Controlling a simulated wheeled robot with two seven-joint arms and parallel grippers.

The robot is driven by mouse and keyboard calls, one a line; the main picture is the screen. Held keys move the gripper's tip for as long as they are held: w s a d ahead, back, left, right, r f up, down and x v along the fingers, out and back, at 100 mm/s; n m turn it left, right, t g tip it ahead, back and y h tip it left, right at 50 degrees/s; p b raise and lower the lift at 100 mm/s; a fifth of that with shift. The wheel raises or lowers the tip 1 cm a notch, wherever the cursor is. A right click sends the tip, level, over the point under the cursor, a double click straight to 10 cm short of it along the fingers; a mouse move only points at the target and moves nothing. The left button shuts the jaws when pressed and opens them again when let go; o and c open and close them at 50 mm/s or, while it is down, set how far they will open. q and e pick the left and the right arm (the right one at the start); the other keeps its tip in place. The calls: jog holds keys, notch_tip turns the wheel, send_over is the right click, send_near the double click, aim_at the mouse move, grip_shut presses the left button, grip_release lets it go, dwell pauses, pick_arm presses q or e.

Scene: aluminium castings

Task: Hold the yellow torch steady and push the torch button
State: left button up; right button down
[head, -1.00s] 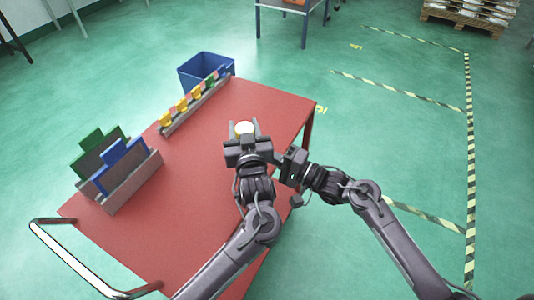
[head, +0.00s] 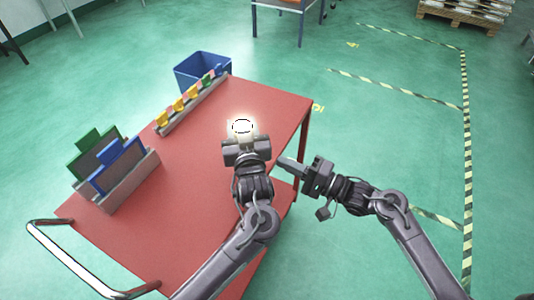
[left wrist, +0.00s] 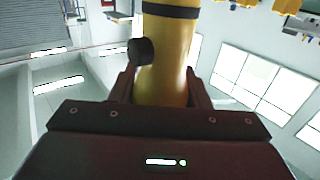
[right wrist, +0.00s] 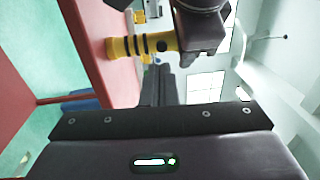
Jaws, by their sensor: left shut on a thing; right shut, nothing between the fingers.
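The yellow torch (left wrist: 167,70) stands between the fingers of my left gripper (head: 243,140), which is shut on its body. Its lens end glows bright white (head: 242,127) in the head view. A round black button (left wrist: 140,51) sticks out of its side in the left wrist view. The torch also shows in the right wrist view (right wrist: 140,46), yellow with black bands. My right gripper (head: 281,162) is shut and empty, to the right of the left gripper. Its fingertips are apart from the torch.
The red cart top (head: 190,190) lies below the left gripper. A rack of small coloured pieces (head: 190,105), a grey holder with green and blue panels (head: 125,185) and a blue bin (head: 203,70) are to the left. Open floor lies right of the cart.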

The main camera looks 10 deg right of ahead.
pick_arm(q)
jog(key=shift+a, duration=0.15)
pick_arm(e)
jog(key=v, duration=0.5)
jog(key=shift+d, duration=0.1)
pick_arm(q)
jog(key=o, duration=1.2)
